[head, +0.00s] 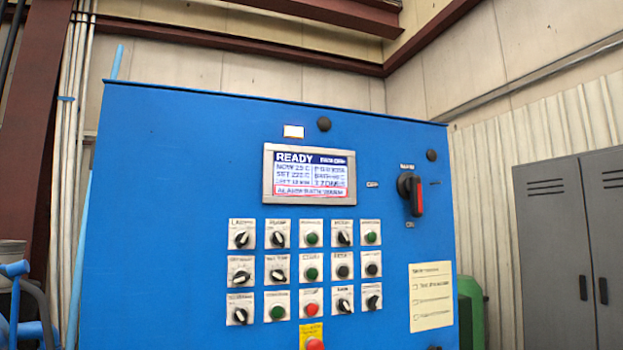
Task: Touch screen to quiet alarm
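The screen (309,176) is set in a grey frame in the upper middle of a blue control cabinet (180,200). It is lit and shows "READY" at the top left, several lines of readings, and a red-outlined alarm line (309,191) along the bottom. The small text is too blurred to read surely. My gripper is not in the head view, and nothing covers the screen.
Below the screen are rows of knobs and buttons (311,273), with a red button on a yellow plate (314,343) at the bottom. A red-and-black rotary switch (412,194) is to the right. A paper note (431,297) and grey lockers (575,240) are farther right.

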